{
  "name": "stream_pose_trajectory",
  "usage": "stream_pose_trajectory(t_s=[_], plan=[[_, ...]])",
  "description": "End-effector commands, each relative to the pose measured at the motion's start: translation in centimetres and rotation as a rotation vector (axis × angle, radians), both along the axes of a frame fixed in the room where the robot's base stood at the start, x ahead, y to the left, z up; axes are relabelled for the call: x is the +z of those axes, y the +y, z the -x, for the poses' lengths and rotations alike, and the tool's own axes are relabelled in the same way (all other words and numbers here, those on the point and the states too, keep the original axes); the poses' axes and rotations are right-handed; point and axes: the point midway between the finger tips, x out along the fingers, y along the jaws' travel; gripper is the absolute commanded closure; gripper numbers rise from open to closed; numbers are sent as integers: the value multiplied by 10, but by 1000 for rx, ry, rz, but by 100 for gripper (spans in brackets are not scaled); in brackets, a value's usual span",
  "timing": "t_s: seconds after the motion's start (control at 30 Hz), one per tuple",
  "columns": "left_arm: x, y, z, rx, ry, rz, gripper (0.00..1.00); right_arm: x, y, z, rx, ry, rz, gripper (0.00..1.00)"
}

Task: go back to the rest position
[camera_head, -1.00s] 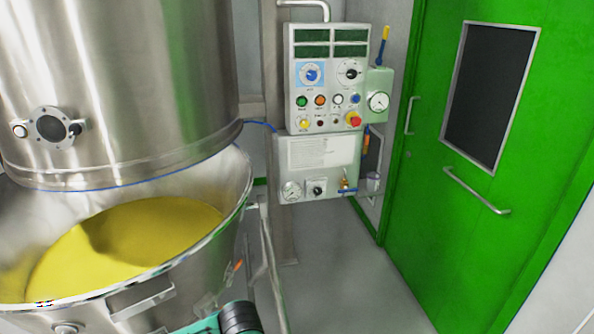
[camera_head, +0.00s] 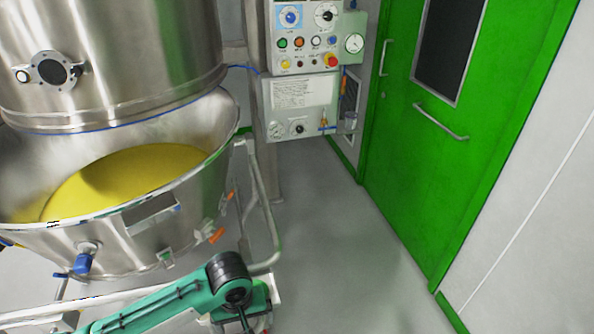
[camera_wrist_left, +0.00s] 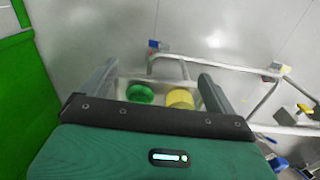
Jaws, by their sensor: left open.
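My left arm (camera_head: 160,303), teal with a black joint, comes in from the lower left in the head view; its gripper does not show there. In the left wrist view my left gripper (camera_wrist_left: 158,82) is open, with its two grey fingers well apart. Nothing is held between the fingers. Beyond them, a green round thing (camera_wrist_left: 140,93) and a yellow round thing (camera_wrist_left: 180,98) show in the gap, partly cut off by the gripper body. My right gripper is not in view.
A steel bowl (camera_head: 150,225) with yellow material stands at left under a steel vessel (camera_head: 110,50), with a rail frame (camera_head: 263,200) beside it. A control panel (camera_head: 305,45) hangs behind. A green door (camera_head: 450,150) is at right. The grey floor (camera_head: 340,260) between is clear.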

Motion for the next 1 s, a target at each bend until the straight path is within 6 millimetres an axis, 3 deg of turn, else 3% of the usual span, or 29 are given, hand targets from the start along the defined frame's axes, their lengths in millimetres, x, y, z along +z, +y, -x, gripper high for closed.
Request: stream_pose_trajectory(t_s=[0.33,0.63,0.83,1.0], plan=[[0,-22,18,-113,-45,97,8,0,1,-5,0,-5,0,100],[3,-36,42,-240,-145,209,8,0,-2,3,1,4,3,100],[4,-23,61,-304,-247,233,8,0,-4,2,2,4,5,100],[1,8,81,-335,-311,187,8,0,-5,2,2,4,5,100]])
